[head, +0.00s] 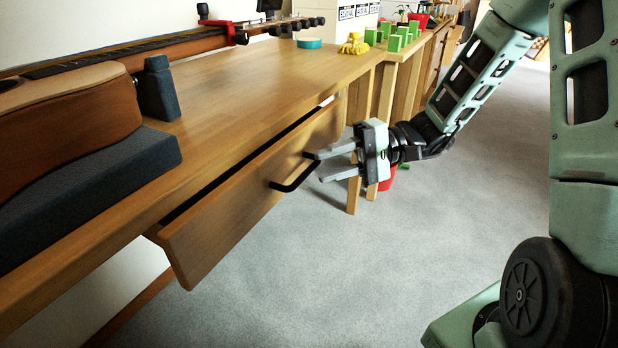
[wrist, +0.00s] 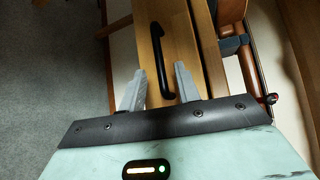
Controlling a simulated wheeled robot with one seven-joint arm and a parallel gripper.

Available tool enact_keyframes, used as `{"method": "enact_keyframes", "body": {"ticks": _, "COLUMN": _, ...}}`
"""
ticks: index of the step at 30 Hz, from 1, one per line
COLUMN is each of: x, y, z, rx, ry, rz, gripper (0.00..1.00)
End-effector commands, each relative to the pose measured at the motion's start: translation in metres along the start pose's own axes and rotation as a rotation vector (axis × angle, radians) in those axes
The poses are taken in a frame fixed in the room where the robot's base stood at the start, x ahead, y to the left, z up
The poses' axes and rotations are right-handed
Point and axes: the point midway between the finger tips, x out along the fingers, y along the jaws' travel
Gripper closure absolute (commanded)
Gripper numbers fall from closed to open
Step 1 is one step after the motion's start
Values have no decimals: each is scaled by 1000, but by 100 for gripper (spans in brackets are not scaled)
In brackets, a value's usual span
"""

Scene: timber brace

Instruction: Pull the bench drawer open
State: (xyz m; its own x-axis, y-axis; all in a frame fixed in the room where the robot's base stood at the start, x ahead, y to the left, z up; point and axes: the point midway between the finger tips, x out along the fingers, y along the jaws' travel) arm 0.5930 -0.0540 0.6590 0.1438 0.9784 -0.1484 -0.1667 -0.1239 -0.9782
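The wooden drawer front (head: 245,205) of the bench stands out a little from the bench, with a dark gap along its top edge. It also shows in the wrist view (wrist: 180,35). Its black bar handle (head: 287,187) is at the middle of the front. My gripper (head: 321,166) is at the right end of the handle in the head view. Its two grey fingers are apart. In the wrist view the handle (wrist: 162,62) appears between the open fingers (wrist: 160,70). I cannot tell whether either finger touches it.
The bench top (head: 240,100) carries a guitar (head: 150,50) on a dark support (head: 90,190) at the left. A teal round item (head: 309,43), a yellow object (head: 354,45) and several green blocks (head: 394,42) stand farther back. The grey floor (head: 370,270) in front of the drawer is clear.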

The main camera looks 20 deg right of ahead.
Motion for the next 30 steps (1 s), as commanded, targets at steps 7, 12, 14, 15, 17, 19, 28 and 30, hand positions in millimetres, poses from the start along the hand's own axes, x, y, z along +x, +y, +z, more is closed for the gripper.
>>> {"method": "enact_keyframes", "body": {"ticks": 7, "x": 36, "y": 1, "z": 0, "rx": -2, "ry": -3, "rz": 0, "gripper": 68}}
{"method": "enact_keyframes", "body": {"ticks": 12, "x": 44, "y": 0, "z": 0, "rx": 0, "ry": 0, "rz": 1, "gripper": 68}}
{"method": "enact_keyframes", "body": {"ticks": 14, "x": 45, "y": 0, "z": 0, "rx": 0, "ry": 0, "rz": 1, "gripper": 68}}
{"method": "enact_keyframes", "body": {"ticks": 15, "x": 45, "y": 0, "z": 0, "rx": 0, "ry": 0, "rz": 1, "gripper": 68}}
{"method": "enact_keyframes", "body": {"ticks": 17, "x": 45, "y": 0, "z": 0, "rx": 0, "ry": 0, "rz": 0, "gripper": 68}}
{"method": "enact_keyframes", "body": {"ticks": 19, "x": 45, "y": 0, "z": 0, "rx": 0, "ry": 0, "rz": 0, "gripper": 68}}
{"method": "enact_keyframes", "body": {"ticks": 28, "x": 45, "y": 0, "z": 0, "rx": 0, "ry": 0, "rz": 0, "gripper": 100}}
{"method": "enact_keyframes", "body": {"ticks": 30, "x": 44, "y": 0, "z": 0, "rx": 0, "ry": 0, "rz": 0, "gripper": 100}}
